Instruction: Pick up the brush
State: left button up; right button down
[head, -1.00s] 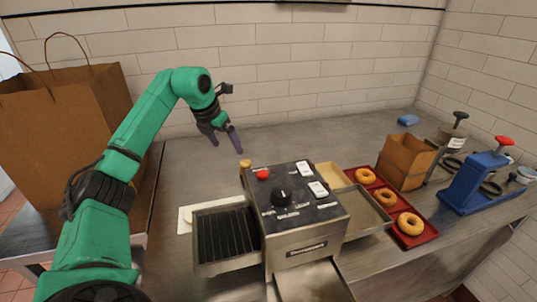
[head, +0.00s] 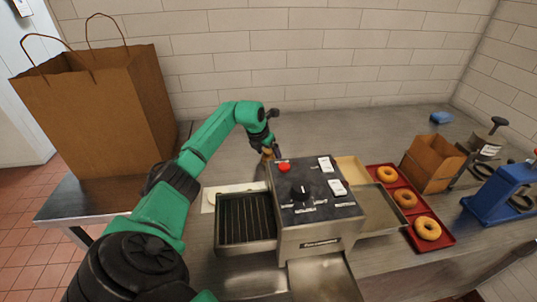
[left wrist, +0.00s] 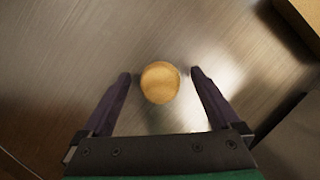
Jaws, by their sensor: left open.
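The brush shows as a round, light wooden handle end (left wrist: 160,82) in the left wrist view, seen from above. In the head view the brush (head: 267,153) stands just behind the toaster, partly hidden by my gripper. My left gripper (left wrist: 160,75) is open, with one dark finger on each side of the handle end and a gap on both sides. In the head view my left gripper (head: 268,148) is low behind the toaster, at the brush. The lower part of the brush is hidden. My right gripper is not in view.
The toaster (head: 320,232) with a red button stands close in front of the gripper. A red tray (head: 447,240) with bagels (head: 427,228), a small brown box (head: 425,170) and a blue device (head: 490,197) are to the right. A paper bag (head: 100,120) stands left.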

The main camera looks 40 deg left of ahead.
pick_arm(q)
jog(key=shift+w+f, duration=0.1)
jog(key=c, duration=1.5)
jog(key=shift+o, duration=0.2)
notch_tip(320, 180, up, 9)
jog(key=shift+f+b, duration=0.2)
jog(key=shift+b, duration=0.7)
notch_tip(320, 180, up, 12)
jog(key=shift+f+p, duration=0.2)
jog(key=shift+p, duration=0.15)
jog(key=o, duration=0.5)
jog(key=c, duration=0.3)
